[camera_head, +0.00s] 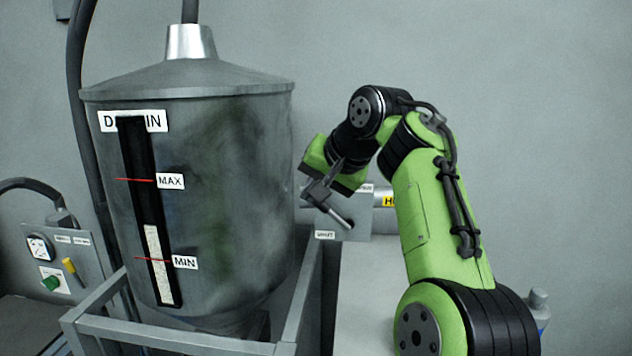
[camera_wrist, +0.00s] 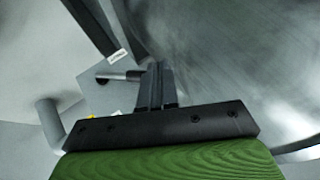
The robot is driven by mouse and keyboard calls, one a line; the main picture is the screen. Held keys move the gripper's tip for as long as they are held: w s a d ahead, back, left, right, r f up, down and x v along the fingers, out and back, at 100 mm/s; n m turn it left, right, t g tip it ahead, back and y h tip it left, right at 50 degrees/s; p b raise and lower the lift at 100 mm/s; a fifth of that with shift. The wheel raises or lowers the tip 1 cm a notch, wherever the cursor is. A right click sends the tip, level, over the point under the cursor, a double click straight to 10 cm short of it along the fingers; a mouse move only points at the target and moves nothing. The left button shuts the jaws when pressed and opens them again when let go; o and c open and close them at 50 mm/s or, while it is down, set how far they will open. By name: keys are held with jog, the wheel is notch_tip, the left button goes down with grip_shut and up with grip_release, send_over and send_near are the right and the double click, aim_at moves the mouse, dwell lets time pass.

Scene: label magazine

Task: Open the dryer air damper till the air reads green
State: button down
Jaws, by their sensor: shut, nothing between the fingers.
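The damper plate (camera_head: 357,222) stands right of the hopper, with a small label at its lower left that seems to read SHUT. A metal lever with a dark end (camera_head: 341,217) slants down to the right across it. The lever also shows in the wrist view (camera_wrist: 125,75), pointing left with its dark end out. My gripper (camera_head: 318,190) is shut and empty at the lever's upper left end. In the wrist view its fingers (camera_wrist: 156,80) are together beside the lever; I cannot tell whether they touch. A white dial (camera_head: 39,247) sits on the left panel; its reading is too small to tell.
The metal hopper (camera_head: 235,180), with a MAX/MIN level strip, stands close left of my gripper on a grey frame (camera_head: 180,340). The left panel has a green knob (camera_head: 51,283) and a yellow switch (camera_head: 69,266).

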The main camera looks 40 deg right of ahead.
jog(key=s+d+r+m+t+h, duration=0.1)
jog(key=s+d+r+m+t, duration=0.15)
jog(key=s+d+r, duration=0.5)
send_over(330, 212)
jog(key=s, duration=0.1)
notch_tip(330, 212, down, 11)
jog(key=shift+a+g+b, duration=0.15)
jog(key=shift+g+b, duration=0.1)
jog(key=shift+b, duration=0.1)
jog(key=shift+w, duration=0.1)
